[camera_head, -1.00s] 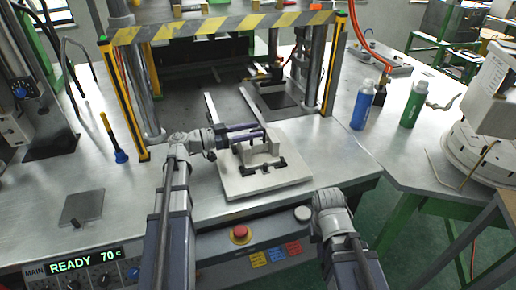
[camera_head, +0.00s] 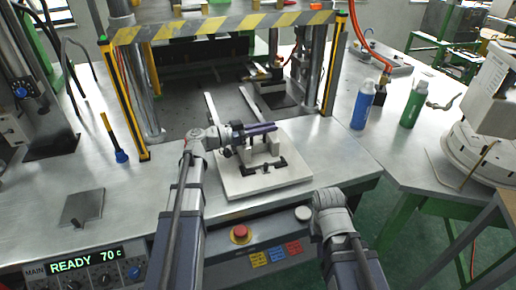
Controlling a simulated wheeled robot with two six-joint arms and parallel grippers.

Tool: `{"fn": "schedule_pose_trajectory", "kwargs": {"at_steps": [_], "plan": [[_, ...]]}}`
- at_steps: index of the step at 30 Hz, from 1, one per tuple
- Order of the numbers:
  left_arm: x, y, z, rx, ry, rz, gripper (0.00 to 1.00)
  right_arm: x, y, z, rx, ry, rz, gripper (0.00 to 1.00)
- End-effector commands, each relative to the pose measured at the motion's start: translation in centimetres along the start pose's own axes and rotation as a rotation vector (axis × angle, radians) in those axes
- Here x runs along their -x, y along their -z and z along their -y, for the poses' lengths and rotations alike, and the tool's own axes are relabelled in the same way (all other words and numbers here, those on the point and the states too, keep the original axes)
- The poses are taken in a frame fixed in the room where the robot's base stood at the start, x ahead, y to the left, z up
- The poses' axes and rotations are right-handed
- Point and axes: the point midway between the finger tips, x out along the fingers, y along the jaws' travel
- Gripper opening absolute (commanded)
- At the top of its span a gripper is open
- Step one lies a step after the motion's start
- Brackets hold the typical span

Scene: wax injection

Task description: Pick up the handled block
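A yellow-black striped press frame (camera_head: 225,27) stands behind the block. A blue bottle (camera_head: 362,105) and a green bottle (camera_head: 411,105) stand to the right. A red button (camera_head: 240,232) is on the front panel. A flat grey plate (camera_head: 82,208) lies left on mostly clear bench.

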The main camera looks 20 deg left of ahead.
Motion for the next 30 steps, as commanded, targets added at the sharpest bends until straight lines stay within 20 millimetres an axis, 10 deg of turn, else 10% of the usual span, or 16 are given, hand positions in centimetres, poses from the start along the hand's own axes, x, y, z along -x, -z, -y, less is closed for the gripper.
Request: {"fn": "schedule_pose_trajectory", "kwargs": {"at_steps": [30], "plan": [[0.01, -0.01, 0.00, 0.000, 0.000, 0.000, 0.00, 0.00, 0.00, 0.00, 0.000, 0.000, 0.000, 0.00]]}}
